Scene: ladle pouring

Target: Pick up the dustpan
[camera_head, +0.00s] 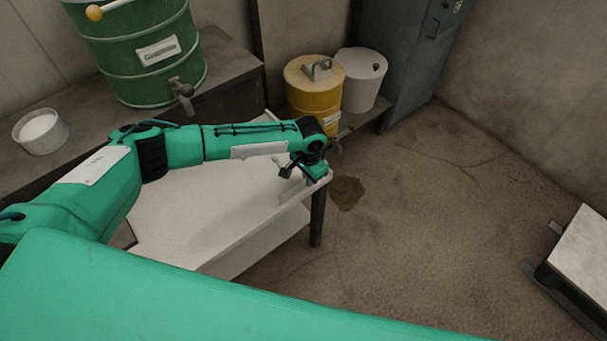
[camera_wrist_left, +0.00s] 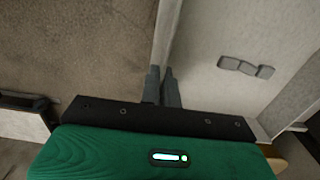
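I cannot make out a dustpan for certain in either view. My left gripper (camera_head: 297,168) is at the right end of a white-topped table (camera_head: 190,205). In the left wrist view the two narrow fingers (camera_wrist_left: 163,88) are close together, at a pale raised strip (camera_wrist_left: 166,35) along the table's edge. I cannot tell whether they are shut on it. A small grey lumpy piece (camera_wrist_left: 246,67) lies on the white surface to the right of the fingers. My right gripper is not in view.
A green drum (camera_head: 150,75) with a tap and a white tub (camera_head: 40,131) stand on a dark bench at the back left. A yellow drum (camera_head: 313,95) and a white drum (camera_head: 361,80) stand behind the table. A dark stain (camera_head: 347,192) marks the open floor.

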